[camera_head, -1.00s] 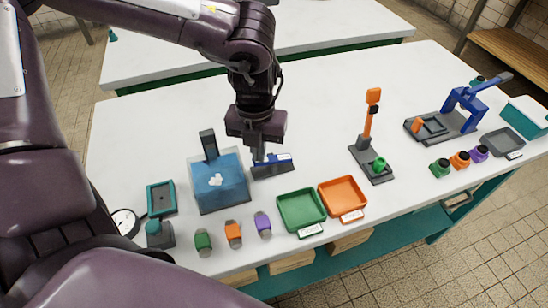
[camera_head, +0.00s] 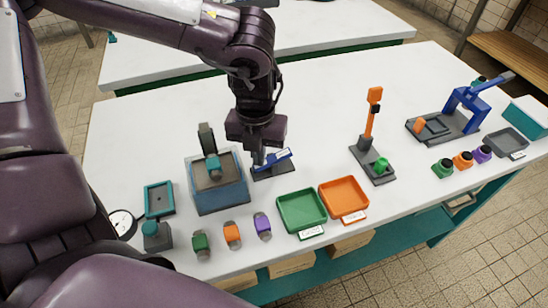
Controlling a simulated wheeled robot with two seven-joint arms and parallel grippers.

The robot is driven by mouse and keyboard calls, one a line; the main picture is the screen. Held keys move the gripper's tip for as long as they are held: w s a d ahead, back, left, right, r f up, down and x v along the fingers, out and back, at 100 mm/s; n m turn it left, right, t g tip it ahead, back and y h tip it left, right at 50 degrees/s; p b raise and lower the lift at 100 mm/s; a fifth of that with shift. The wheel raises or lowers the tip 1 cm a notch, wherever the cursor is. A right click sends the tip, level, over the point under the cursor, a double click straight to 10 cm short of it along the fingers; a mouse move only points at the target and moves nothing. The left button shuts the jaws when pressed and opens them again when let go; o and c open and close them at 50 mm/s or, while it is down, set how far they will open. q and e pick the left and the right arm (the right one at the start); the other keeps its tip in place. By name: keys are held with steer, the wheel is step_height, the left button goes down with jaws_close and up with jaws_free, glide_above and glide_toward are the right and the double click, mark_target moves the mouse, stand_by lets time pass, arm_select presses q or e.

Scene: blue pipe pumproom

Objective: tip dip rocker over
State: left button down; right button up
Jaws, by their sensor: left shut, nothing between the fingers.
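The dip rocker is most likely the small dark-based device with a blue tilting plate (camera_head: 275,158) near the middle of the table. Its plate slopes, with the right end higher. My left gripper (camera_head: 258,158) is shut and empty, pointing down at the left end of this plate; I cannot tell whether it touches. Just left stands a blue-walled tank (camera_head: 220,195) with a brownish-grey inside. A dark upright post (camera_head: 206,138) rises at its back, with a teal piece (camera_head: 213,166) in front of it. My right gripper is not in view.
Green (camera_head: 302,210) and orange (camera_head: 344,198) trays lie in front, with small green, orange and purple blocks to their left. An orange-armed stand (camera_head: 371,120) and a blue-armed press (camera_head: 466,105) stand to the right. Table behind the rocker is clear.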

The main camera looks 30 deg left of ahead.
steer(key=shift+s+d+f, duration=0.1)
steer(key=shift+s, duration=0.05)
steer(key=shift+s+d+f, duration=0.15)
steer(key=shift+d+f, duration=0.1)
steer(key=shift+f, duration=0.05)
arm_select(q)
steer(key=shift+b, duration=0.3)
